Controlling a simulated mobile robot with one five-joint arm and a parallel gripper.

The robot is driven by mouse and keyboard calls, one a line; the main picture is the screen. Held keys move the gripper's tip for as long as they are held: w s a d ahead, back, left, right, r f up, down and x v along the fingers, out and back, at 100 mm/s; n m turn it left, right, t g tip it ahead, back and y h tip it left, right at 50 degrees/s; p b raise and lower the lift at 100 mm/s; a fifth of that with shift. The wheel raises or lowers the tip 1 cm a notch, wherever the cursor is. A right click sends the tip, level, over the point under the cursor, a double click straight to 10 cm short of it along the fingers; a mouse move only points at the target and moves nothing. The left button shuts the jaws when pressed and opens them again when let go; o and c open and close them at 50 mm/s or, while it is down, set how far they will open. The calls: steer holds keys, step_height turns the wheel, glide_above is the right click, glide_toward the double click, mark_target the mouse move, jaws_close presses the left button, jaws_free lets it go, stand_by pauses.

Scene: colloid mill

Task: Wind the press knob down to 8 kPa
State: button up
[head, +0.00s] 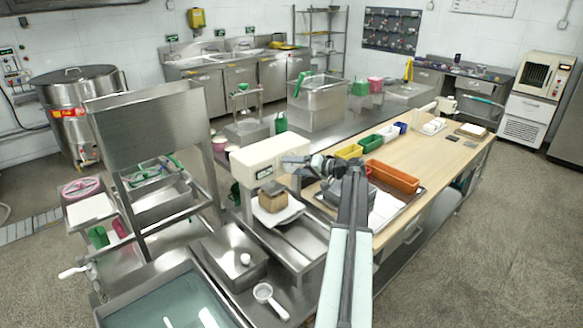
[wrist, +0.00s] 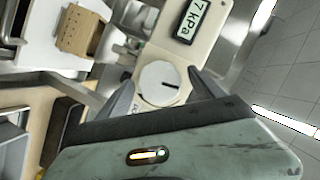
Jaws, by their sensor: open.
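The press (head: 270,165) is a cream-coloured machine at the middle of the head view. In the wrist view its pale round knob (wrist: 160,83) has a dark slot mark at its right side. The press display (wrist: 190,22) beside the knob is turned sideways and reads 7 kPa. My gripper (wrist: 160,78) is open, with one finger to the left of the knob and one to the right. I cannot tell whether either finger touches it. In the head view my gripper (head: 298,160) is at the right end of the press head, and the knob is hidden there.
A brown block (head: 277,203) sits on a white plate under the press head; it also shows in the wrist view (wrist: 80,31). An orange bin (head: 392,177) and a yellow bin (head: 349,152) stand on the wooden bench to the right. A steel stand (head: 150,105) rises at the left.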

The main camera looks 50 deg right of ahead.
steer(key=p+v, duration=0.1)
steer(key=v, duration=0.6)
steer(key=shift+s+r, duration=0.1)
steer(key=shift+r, duration=0.05)
